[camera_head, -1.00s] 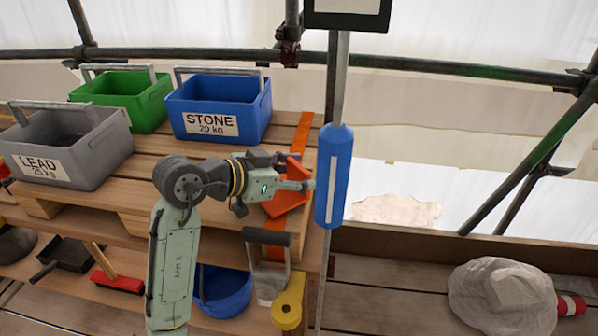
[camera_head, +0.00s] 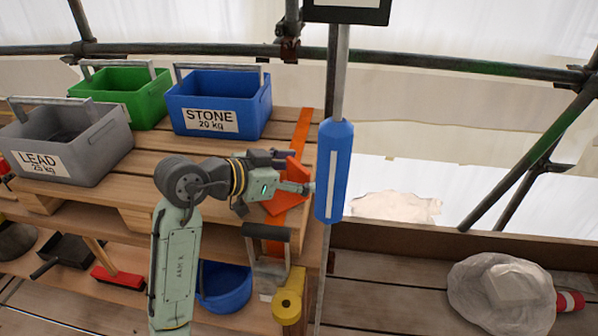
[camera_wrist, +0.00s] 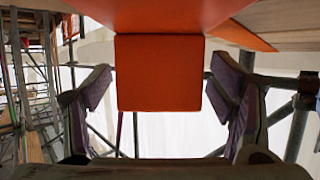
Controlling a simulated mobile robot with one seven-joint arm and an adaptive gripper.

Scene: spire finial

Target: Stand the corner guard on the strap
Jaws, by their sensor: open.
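The corner guard (camera_head: 277,206) is an orange-red angled piece at the right edge of the wooden pallet, beside the orange strap (camera_head: 303,127). My gripper (camera_head: 300,187) is at the guard, partly covering it. In the wrist view the guard (camera_wrist: 158,73) shows a flat square flap hanging between my two open fingers (camera_wrist: 160,100), with gaps on both sides. Its other part runs along the top of the picture. The strap (camera_wrist: 240,37) shows to the right of it. Whether the guard touches the strap is hidden.
A blue padded pole (camera_head: 334,172) stands close to the right of my fingertips. Blue (camera_head: 253,97), green (camera_head: 148,104) and grey (camera_head: 90,150) crates stand on the pallet. A yellow roll (camera_head: 287,305) and a blue bucket (camera_head: 224,288) are below. A bagged bundle lies at right.

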